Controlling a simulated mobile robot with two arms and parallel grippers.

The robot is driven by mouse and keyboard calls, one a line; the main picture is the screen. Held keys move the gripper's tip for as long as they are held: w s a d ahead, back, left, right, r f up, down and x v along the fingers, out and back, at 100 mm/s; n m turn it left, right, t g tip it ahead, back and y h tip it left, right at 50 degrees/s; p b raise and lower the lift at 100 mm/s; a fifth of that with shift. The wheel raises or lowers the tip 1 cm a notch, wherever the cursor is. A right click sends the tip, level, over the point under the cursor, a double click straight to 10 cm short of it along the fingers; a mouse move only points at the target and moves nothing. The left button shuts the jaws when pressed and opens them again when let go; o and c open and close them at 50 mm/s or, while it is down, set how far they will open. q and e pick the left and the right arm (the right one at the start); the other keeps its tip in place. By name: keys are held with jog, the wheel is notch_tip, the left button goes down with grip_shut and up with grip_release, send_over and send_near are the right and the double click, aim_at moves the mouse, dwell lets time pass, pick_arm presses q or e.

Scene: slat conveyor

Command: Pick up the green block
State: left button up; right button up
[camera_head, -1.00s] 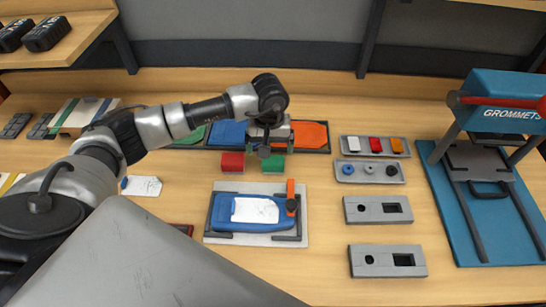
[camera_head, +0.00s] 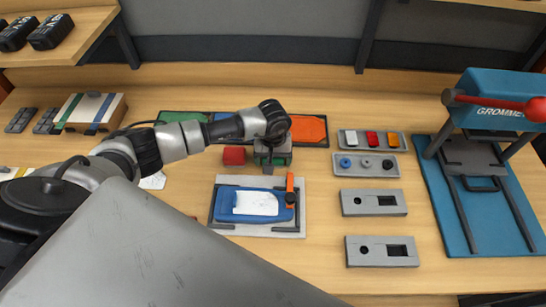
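The green block (camera_head: 278,160) is on the table just right of the red block (camera_head: 234,155). My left gripper (camera_head: 271,160) is directly over the green block, pointing down, with its fingers at the block's level. The gripper hides much of the block. I cannot tell whether the fingers touch it or how far apart they are. My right gripper is not in view.
A fixture with a blue piece and an orange clamp (camera_head: 290,190) lies just in front. Coloured trays (camera_head: 308,130) lie behind. Grey holders (camera_head: 373,203) stand to the right, then a blue grommet press (camera_head: 497,100). A wooden box (camera_head: 92,110) is at left.

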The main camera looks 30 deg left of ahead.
pick_arm(q)
jog(key=c, duration=0.7)
jog(key=shift+o, duration=0.2)
jog(key=shift+r, duration=0.1)
jog(key=shift+r+b, duration=0.35)
jog(key=shift+r, duration=0.1)
notch_tip(320, 180, up, 2)
jog(key=shift+w+r+b, duration=0.1)
jog(key=shift+r+b, duration=0.15)
jog(key=shift+b, duration=0.5)
jog(key=s+d+r+b, duration=0.1)
jog(key=s+d+r, duration=0.1)
jog(key=d, duration=0.1)
jog(key=s+d+r+b, duration=0.1)
jog(key=s+d+r, duration=0.1)
jog(key=s+d+r+b, duration=0.1)
jog(key=s+d+r, duration=0.1)
jog(key=d, duration=0.1)
jog(key=shift+s+d+r, duration=0.25)
jog(key=shift+d+r, duration=0.1)
jog(key=shift+r, duration=0.05)
jog(key=shift+s+d+r+b, duration=0.3)
jog(key=shift+d+r, duration=0.05)
